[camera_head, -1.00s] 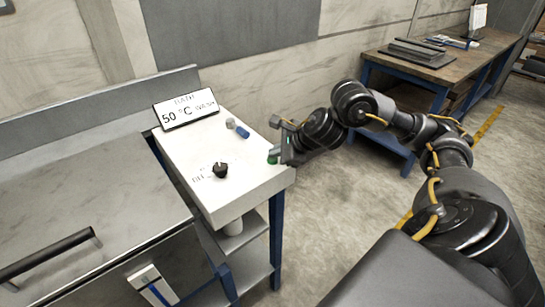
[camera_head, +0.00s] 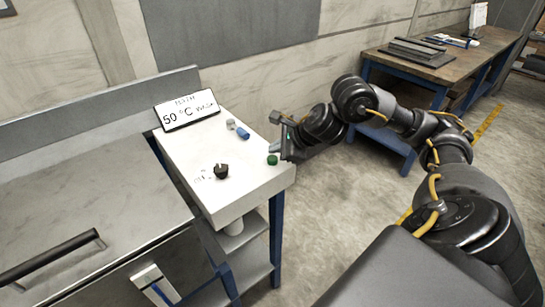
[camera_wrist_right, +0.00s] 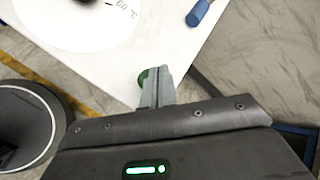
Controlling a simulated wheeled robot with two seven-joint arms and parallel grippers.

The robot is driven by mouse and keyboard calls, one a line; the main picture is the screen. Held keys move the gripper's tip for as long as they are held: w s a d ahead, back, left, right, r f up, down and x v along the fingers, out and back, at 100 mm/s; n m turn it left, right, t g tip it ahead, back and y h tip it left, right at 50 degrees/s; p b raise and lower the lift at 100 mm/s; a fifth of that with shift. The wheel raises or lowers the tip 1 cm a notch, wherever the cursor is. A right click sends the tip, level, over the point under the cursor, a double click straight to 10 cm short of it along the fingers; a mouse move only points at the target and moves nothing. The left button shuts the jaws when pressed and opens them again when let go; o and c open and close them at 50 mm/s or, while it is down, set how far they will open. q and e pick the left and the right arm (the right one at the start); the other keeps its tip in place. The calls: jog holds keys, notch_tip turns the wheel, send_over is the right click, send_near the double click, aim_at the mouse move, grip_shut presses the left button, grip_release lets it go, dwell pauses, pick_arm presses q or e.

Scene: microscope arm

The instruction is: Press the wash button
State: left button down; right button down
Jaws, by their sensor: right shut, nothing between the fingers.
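The green button (camera_head: 272,159) sits on the white control panel (camera_head: 245,183), near its right edge. In the right wrist view the green button (camera_wrist_right: 143,79) is partly hidden behind the fingers. My right gripper (camera_head: 279,145) is shut and empty, just right of the button in the head view. In the wrist view its closed fingers (camera_wrist_right: 157,87) overlap the button's edge; I cannot tell whether they touch it. The display (camera_head: 187,110) at the back of the panel reads 50 °C and WASH. My left gripper is not in view.
A black knob (camera_head: 221,171) stands on the panel's front half. A blue-handled switch (camera_head: 242,133) and a grey piece (camera_head: 230,124) are toward the back. A metal bath lid with a black handle (camera_head: 50,259) is at left. A wooden workbench (camera_head: 440,72) stands behind my right arm.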

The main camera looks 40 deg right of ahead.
aim_at(276, 159)
jog(key=shift+r+p, duration=2.05)
jog(key=shift+r, duration=0.5)
jog(key=shift+f, duration=0.1)
